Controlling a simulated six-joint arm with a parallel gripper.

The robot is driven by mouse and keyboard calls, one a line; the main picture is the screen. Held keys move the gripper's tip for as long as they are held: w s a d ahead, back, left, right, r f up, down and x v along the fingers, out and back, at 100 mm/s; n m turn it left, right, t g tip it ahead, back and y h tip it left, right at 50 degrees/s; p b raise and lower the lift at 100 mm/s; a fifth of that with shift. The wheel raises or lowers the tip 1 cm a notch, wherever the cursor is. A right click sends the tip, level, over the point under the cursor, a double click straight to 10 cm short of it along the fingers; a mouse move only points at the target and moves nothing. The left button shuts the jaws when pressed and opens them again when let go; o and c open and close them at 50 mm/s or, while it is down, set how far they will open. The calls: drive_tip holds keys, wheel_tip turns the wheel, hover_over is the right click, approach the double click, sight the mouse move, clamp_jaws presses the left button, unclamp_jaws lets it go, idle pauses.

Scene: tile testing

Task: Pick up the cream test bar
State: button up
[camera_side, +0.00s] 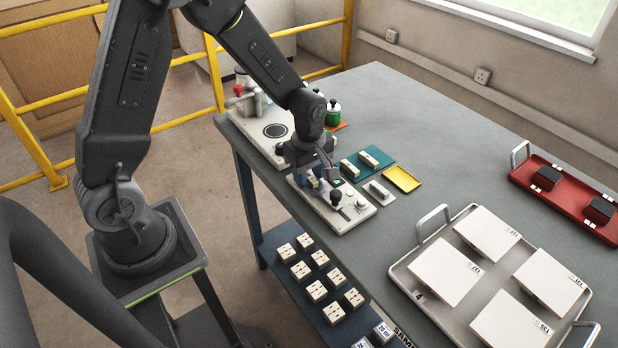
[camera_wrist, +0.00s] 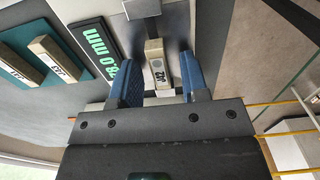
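In the wrist view a cream test bar (camera_wrist: 154,58) with a dark printed label lies between the two blue fingers of my gripper (camera_wrist: 160,82). A gap shows on both sides of the bar, so my gripper is open and the fingers appear apart from it. The bar's far end meets a grey part of a fixture. In the side view my gripper (camera_side: 318,174) points down over the back part of a light fixture plate (camera_side: 352,216). My wrist and fingers largely hide the bar there.
A dark display (camera_wrist: 95,48) with green digits stands beside the fingers. Cream-topped bars (camera_side: 368,159) lie on a teal mat (camera_side: 386,153). A yellow tray (camera_side: 402,179) is close by. A larger tester (camera_side: 262,140) stands behind. A tile tray (camera_side: 404,278) and red tray (camera_side: 522,176) lie right.

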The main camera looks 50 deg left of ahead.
clamp_jaws()
drive_tip(key=shift+r, duration=0.1)
